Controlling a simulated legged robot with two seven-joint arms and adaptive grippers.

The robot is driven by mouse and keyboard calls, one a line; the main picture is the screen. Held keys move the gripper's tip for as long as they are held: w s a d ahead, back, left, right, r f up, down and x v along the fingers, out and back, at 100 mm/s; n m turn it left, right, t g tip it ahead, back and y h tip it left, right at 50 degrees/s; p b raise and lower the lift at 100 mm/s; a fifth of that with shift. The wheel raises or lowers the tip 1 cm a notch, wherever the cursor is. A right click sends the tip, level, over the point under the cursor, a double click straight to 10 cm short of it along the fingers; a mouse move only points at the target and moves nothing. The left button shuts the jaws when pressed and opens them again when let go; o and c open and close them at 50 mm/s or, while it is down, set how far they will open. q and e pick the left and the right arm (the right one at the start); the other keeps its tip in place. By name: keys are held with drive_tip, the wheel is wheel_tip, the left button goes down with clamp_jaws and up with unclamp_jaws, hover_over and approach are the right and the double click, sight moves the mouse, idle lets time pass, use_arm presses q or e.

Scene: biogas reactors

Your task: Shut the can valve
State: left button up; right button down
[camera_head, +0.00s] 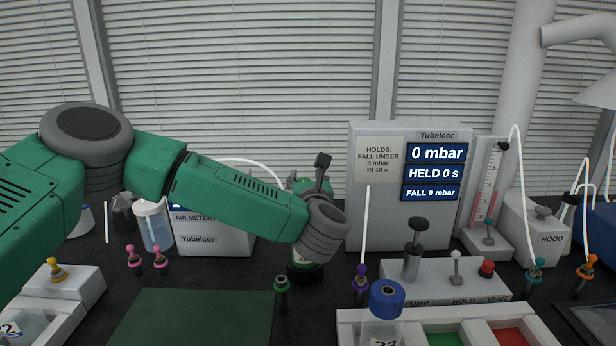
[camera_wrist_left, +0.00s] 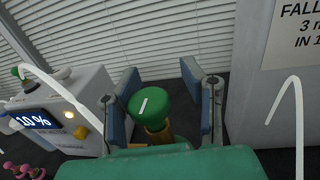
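The can (camera_head: 303,262) stands on the dark bench behind my left wrist, which hides most of it. Its valve has a round green knob with a white line on top (camera_wrist_left: 148,103), over a brass-coloured stem (camera_wrist_left: 158,134). In the wrist view the white line runs at a slant. My left gripper (camera_wrist_left: 163,108) is open, with one blue-padded finger on each side of the knob. A gap shows on the right side; contact on the left cannot be told. In the head view the left gripper (camera_head: 320,172) is partly hidden by its own wrist. My right gripper is not in view.
The pressure box (camera_head: 390,220) stands right of the can, reading 0 mbar. The air meter (camera_head: 212,238) is to the left, its display showing 10 % in the wrist view. A pump block (camera_head: 440,280), coloured fittings and a blue-capped bottle (camera_head: 386,300) stand in front.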

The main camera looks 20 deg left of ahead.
use_arm(q)
drive_tip(key=shift+a, duration=0.8)
drive_tip(key=c, duration=0.4)
drive_tip(key=shift+w+f, duration=0.1)
clamp_jaws()
drive_tip(key=shift+w+f, duration=0.1)
drive_tip(key=shift+d, duration=0.5)
drive_tip(key=shift+a, duration=0.2)
drive_tip(key=shift+d+f, duration=0.1)
drive_tip(key=shift+d, duration=0.05)
